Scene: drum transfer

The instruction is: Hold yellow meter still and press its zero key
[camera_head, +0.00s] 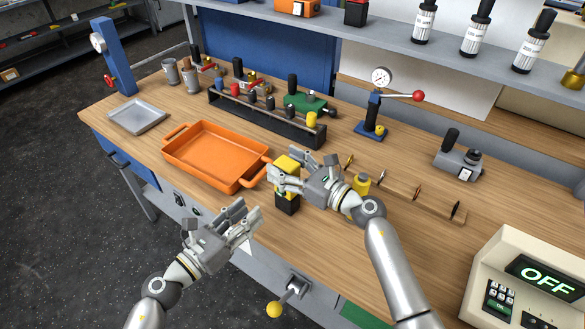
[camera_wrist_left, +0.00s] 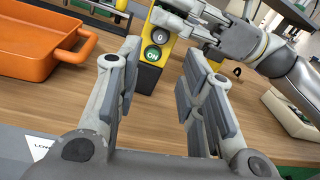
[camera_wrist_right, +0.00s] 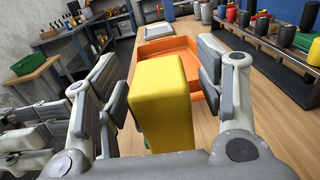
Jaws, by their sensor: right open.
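The yellow meter (camera_head: 287,163) stands upright near the table's front edge, with a black lower part. In the left wrist view the meter (camera_wrist_left: 165,60) shows a grey key marked 0 (camera_wrist_left: 159,36) above a green ON key (camera_wrist_left: 152,54). My right gripper (camera_head: 277,180) is open, its fingers at either side of the meter's upper part. In the right wrist view the yellow meter (camera_wrist_right: 165,95) fills the gap between the fingers; contact is unclear. My left gripper (camera_head: 245,215) is open and empty, at the front edge, apart from the meter and facing its keys.
An orange tray (camera_head: 190,172) lies left of the meter. A black rack (camera_head: 262,120) of several tools stands behind. A yellow-topped weight (camera_head: 361,184) and a hooked strip (camera_head: 430,203) are to the right, partly behind my right arm. A box reading OFF (camera_head: 500,255) stands front right.

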